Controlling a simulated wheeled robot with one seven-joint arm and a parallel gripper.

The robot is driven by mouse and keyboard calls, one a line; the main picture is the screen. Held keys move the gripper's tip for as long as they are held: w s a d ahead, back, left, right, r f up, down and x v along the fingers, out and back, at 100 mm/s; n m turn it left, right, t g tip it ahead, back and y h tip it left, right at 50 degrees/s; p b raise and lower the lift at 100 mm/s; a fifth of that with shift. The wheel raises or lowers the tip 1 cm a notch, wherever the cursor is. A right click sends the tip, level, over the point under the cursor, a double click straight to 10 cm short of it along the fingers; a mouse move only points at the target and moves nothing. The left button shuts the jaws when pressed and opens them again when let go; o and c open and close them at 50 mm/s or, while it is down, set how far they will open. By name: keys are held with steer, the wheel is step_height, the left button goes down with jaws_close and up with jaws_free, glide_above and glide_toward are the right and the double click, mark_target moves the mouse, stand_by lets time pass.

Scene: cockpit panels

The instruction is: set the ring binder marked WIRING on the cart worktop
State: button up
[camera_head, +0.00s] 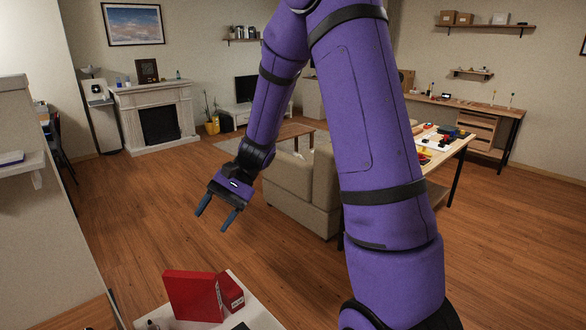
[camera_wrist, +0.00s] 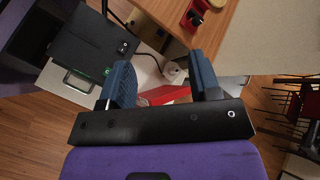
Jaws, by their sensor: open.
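My gripper (camera_head: 215,216) is open and empty, in mid-air above and beyond a red binder-like object (camera_head: 193,296). That object stands on a white top (camera_head: 262,316) at the bottom of the head view, with a red part bearing a pale label (camera_head: 231,292) at its right. I cannot read the label or tell whether these are one thing or two. In the wrist view, my open fingers (camera_wrist: 162,82) frame part of a red object (camera_wrist: 168,96) on a white surface. The fingers are apart from it, and my gripper's body hides its near part.
A black device with a green light (camera_wrist: 92,44) lies on the white surface, near a metal handle (camera_wrist: 76,82). A small white item (camera_wrist: 174,72) sits by a wooden top (camera_wrist: 222,22). A beige sofa (camera_head: 300,190) stands right of my gripper. Open floor (camera_head: 130,220) lies left.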

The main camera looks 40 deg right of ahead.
steer(key=s+d+r+n+t+h, duration=0.2)
steer(key=s+r+n+t+h, duration=0.1)
steer(key=s+r, duration=0.5)
steer(key=s+d+r+n+t+h, duration=0.1)
steer(key=s+r+n+t+h, duration=0.3)
steer(key=s, duration=0.9)
steer(key=shift+s+d+r+n+h, duration=0.2)
steer(key=shift+d+r+n+h, duration=0.2)
steer(key=shift+r+h, duration=1.85)
steer(key=shift+r+y, duration=0.4)
steer(key=shift+y, duration=0.05)
